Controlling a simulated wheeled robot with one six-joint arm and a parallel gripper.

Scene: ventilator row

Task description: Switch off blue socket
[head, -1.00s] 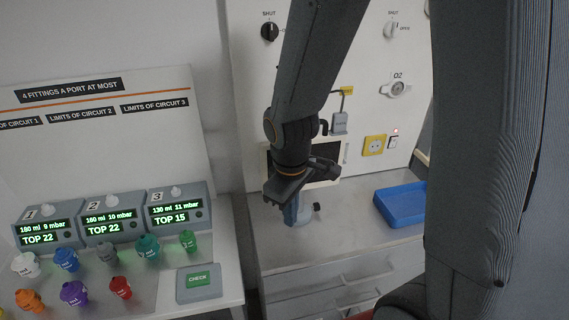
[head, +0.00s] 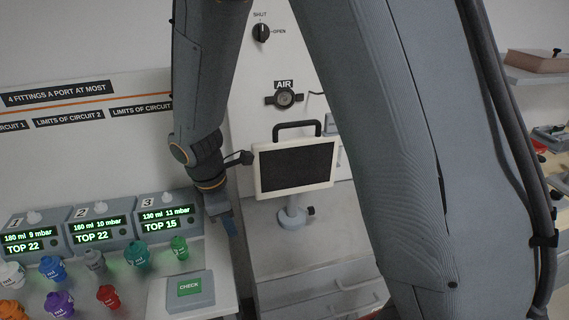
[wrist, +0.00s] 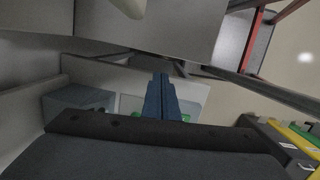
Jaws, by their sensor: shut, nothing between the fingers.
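No blue socket can be made out in either view now; my arm hides much of the wall panel right of the monitor. My gripper (head: 231,226) points down over the gap between the bench with the displays and the drawer cabinet. Its blue fingers are together and empty, and they also show in the wrist view (wrist: 161,92). The monitor (head: 295,167) stands upright to the right of my gripper, apart from it.
A CHECK button box (head: 190,291) sits at the bench edge below my gripper. Several coloured fittings and ventilator displays (head: 165,220) are to the left. An AIR outlet (head: 285,98) and a SHUT/OPEN knob (head: 261,33) are on the panel.

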